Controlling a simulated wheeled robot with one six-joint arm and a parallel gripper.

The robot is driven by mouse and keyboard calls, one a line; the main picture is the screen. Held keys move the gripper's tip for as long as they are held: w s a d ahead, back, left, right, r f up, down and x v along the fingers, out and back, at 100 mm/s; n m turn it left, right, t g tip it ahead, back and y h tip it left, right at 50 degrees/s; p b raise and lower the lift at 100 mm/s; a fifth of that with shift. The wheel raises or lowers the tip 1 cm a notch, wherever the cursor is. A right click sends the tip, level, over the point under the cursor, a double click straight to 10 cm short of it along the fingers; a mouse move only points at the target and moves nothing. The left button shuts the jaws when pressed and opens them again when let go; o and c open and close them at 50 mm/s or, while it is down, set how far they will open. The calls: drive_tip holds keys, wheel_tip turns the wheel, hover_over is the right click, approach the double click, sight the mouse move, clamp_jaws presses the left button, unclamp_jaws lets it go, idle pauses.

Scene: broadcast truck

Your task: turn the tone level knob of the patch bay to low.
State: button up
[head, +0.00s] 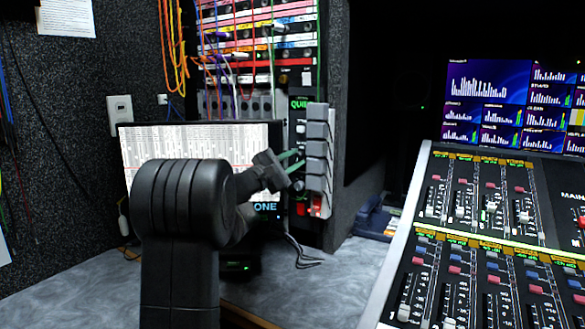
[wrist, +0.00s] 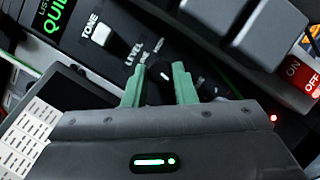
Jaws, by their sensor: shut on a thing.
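The tone level knob (wrist: 160,73) is a small black knob with a short light mark, on the dark panel of the patch bay beside the printed word LEVEL. In the wrist view my gripper (wrist: 160,86) has its two green fingertips on either side of the knob, shut on it. In the head view my gripper (head: 293,160) reaches the narrow dark panel from the left; the knob is hard to make out there. The patch bay (head: 256,52) rises above with coloured rows and cables. I cannot read which setting the knob points to.
A white switch (wrist: 101,35) marked TONE sits near the knob. Grey blocks (head: 318,150) stick out right beside the fingers. A red ON/OFF switch (wrist: 299,74) is on the right. A screen (head: 190,146) stands behind my arm; a mixing console (head: 480,240) fills the right.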

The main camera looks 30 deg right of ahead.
drive_tip(key=shift+f+n+t+b, duration=0.15)
drive_tip(key=shift+n+t+b, duration=0.25)
drive_tip(key=shift+n, duration=0.6)
drive_tip(key=o, duration=1)
drive_tip(key=p+v, duration=0.1)
drive_tip(key=v, duration=1.2)
drive_tip(key=shift+s+a+f, duration=0.15)
drive_tip(key=shift+a+f, duration=0.15)
drive_tip(key=shift+d, duration=0.1)
